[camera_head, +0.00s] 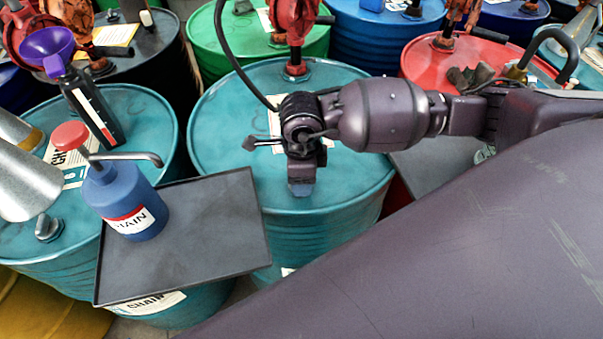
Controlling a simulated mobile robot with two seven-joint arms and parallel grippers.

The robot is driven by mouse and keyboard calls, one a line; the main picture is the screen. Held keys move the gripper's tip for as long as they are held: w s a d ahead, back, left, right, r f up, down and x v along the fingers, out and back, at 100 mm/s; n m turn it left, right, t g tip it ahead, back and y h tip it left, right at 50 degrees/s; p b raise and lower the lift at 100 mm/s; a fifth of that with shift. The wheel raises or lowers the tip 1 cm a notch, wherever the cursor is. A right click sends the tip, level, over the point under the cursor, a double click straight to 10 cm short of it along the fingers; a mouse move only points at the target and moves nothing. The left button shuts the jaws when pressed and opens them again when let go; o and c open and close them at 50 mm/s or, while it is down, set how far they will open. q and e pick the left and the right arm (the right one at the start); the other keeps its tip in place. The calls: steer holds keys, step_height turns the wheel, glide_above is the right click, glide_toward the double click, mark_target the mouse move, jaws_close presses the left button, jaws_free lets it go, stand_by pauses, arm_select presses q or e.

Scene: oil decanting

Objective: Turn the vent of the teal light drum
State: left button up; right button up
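Three teal drums show: one in the centre (225,135), one at the back left (150,110) and one at the lower left (25,245). I cannot tell which is the light drum. My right gripper (301,186) points down at the middle of the centre drum's top, its fingertips close to the lid. I cannot see whether its fingers are apart or shut, or whether they touch anything. A small dark lever-like piece (250,143) shows just left of the gripper. Any vent under the gripper is hidden. My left gripper is not in view.
A red rotary pump (294,25) stands at the centre drum's back. A dark tray (185,265) at the front left bears a blue pump bottle (125,200). A black bottle (95,108) with a purple funnel stands behind. A red drum (415,62) is at right.

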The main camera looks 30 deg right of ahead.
steer(key=o, duration=0.9)
step_height(320, 180, up, 10)
steer(key=shift+f, duration=0.25)
steer(key=shift+r, duration=0.7)
